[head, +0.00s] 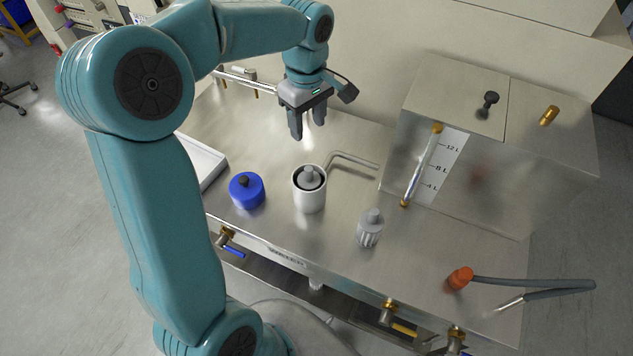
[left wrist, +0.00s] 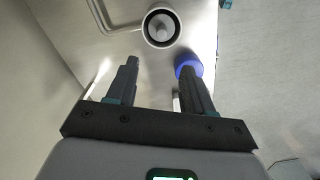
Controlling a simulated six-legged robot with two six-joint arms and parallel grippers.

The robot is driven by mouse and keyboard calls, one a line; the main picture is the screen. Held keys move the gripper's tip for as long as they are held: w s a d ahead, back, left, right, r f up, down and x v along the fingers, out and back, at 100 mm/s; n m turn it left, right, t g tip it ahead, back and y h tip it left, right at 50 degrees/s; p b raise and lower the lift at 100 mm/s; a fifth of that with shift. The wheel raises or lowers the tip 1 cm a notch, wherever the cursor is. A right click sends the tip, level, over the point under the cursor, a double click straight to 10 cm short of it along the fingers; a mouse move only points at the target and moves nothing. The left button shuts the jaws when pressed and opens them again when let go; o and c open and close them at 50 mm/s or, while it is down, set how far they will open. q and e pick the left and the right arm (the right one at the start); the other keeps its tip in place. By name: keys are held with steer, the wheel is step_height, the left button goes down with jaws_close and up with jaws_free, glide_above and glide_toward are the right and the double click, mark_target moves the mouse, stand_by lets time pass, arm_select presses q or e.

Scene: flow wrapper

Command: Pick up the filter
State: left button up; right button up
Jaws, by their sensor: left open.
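A grey ribbed cylinder (head: 369,229) with a narrower top stands upright on the steel bench; it looks like a filter. Left of it stands a white cup-shaped housing (head: 309,199), open at the top, with a similar grey piece (head: 309,177) inside. The housing (left wrist: 148,37) and the grey piece (left wrist: 162,27) also show in the left wrist view. A blue cap (head: 247,192) with a dark knob sits left of the housing. My left gripper (head: 308,130) is open and empty, pointing down behind the housing. In the left wrist view, one finger partly hides the blue cap (left wrist: 188,62).
A large steel tank (head: 470,190) with a level gauge stands at the right. A bent metal pipe (head: 352,158) runs between housing and tank. A hose with an orange end (head: 460,278) lies at front right. A white tray (head: 203,160) is at the left. Valves line the front edge.

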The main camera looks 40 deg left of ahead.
arm_select(q)
glide_toward(309, 169)
step_height(309, 169, down, 6)
steer(key=shift+a+r+p, duration=0.15)
steer(key=shift+r+p, duration=0.1)
steer(key=shift+p, duration=0.2)
steer(key=shift+s+f, duration=0.15)
steer(key=f, duration=0.1)
steer(key=f+p, duration=0.1)
steer(key=f, duration=0.2)
steer(key=shift+w+f+p, duration=0.25)
steer(key=shift+f+p, duration=0.15)
steer(key=shift+f, duration=0.2)
steer(key=shift+s+r, duration=0.1)
steer(key=shift+s, duration=0.1)
steer(key=shift+w, duration=0.15)
jaws_close()
